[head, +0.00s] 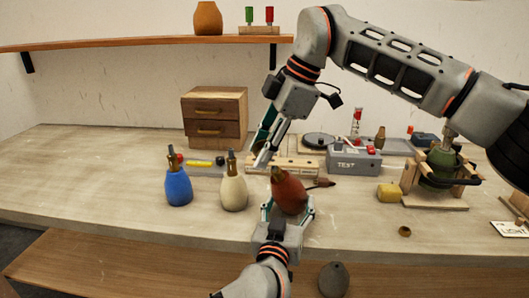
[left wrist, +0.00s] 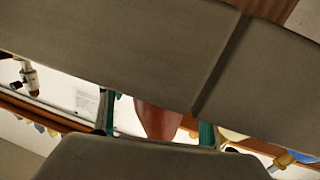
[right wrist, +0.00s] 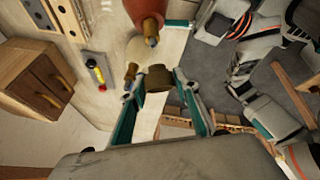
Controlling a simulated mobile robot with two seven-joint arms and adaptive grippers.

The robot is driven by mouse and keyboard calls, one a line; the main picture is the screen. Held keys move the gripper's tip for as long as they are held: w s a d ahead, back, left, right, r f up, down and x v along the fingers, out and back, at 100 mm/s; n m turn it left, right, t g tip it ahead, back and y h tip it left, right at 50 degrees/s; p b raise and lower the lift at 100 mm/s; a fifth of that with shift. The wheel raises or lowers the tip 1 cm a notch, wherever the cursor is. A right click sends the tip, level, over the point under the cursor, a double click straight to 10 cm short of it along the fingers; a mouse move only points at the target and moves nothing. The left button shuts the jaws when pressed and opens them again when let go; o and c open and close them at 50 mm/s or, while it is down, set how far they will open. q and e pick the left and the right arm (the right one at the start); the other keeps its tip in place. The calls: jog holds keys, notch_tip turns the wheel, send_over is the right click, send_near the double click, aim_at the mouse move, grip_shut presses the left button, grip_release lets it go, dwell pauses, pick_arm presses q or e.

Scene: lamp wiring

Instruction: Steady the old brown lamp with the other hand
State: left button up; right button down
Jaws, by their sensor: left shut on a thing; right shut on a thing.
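The old brown lamp (head: 289,196), red-brown with a brass neck, is tilted near the front middle of the bench. My left gripper (head: 288,212) is shut around its body from the front, and the lamp (left wrist: 157,118) shows between the fingers in the left wrist view. My right gripper (head: 264,160) reaches in from above, close to the lamp's neck. In the right wrist view a brass collar-like piece (right wrist: 160,79) sits between its fingers, and the lamp (right wrist: 146,9) is beyond it. Whether that piece touches the lamp cannot be told.
A blue lamp (head: 178,187) and a cream lamp (head: 234,192) stand left. A grey TEST box (head: 353,161), a yellow block (head: 389,192) and a green lamp (head: 442,164) in a wooden stand are right. A drawer box (head: 215,117) stands behind. The bench's left side is clear.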

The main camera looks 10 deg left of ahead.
pick_arm(q)
jog(key=shift+r, duration=0.2)
jog(key=o, duration=1.3)
jog(key=shift+f, duration=0.1)
jog(key=shift+s, duration=0.1)
